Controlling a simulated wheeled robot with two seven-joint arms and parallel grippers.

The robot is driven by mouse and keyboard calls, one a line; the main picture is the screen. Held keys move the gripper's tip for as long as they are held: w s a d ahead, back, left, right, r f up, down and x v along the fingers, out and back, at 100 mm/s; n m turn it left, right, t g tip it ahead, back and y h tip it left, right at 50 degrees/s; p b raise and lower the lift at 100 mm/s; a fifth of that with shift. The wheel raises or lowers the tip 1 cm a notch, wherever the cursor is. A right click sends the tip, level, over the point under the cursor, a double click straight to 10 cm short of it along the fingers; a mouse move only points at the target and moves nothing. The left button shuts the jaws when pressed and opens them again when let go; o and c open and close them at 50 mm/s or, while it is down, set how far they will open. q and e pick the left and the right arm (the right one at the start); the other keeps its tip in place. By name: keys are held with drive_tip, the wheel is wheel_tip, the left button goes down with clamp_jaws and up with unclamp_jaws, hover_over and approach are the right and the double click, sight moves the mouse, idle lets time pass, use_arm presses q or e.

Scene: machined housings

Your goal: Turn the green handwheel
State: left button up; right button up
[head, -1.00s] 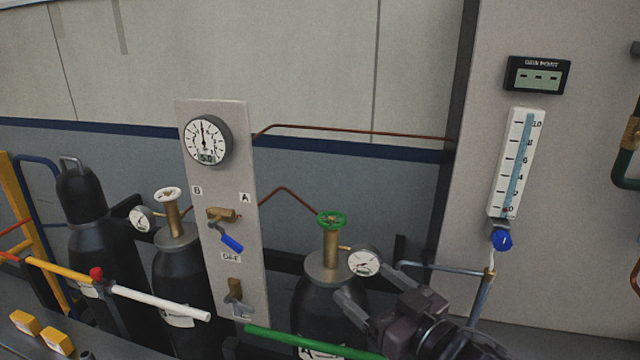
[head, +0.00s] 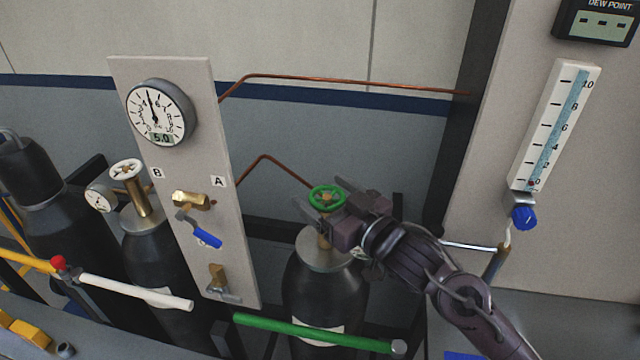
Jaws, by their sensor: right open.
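The green handwheel (head: 327,197) sits on top of a brass valve on a black gas cylinder (head: 310,290), right of the panel. My right gripper (head: 319,195) reaches in from the lower right. It is open, with its fingers close to the handwheel, one seen at its left and one at its upper right. I cannot tell whether they touch the rim. The gripper body hides part of the valve and most of the small gauge beside it. My left gripper is not in view.
A panel (head: 150,220) with a round gauge (head: 161,112) and a blue-handled lever valve (head: 204,238) stands to the left. A second cylinder with a white handwheel (head: 127,170) is behind it. A green rail (head: 300,333) crosses in front of the cylinder.

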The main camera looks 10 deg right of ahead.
drive_tip(key=shift+x, duration=0.85)
drive_tip(key=c, duration=1)
drive_tip(key=shift+m+t+h, duration=0.5)
drive_tip(key=shift+m+h, duration=0.3)
drive_tip(key=shift+h, duration=0.4)
drive_tip(key=shift+d, duration=0.1)
drive_tip(key=o, duration=1)
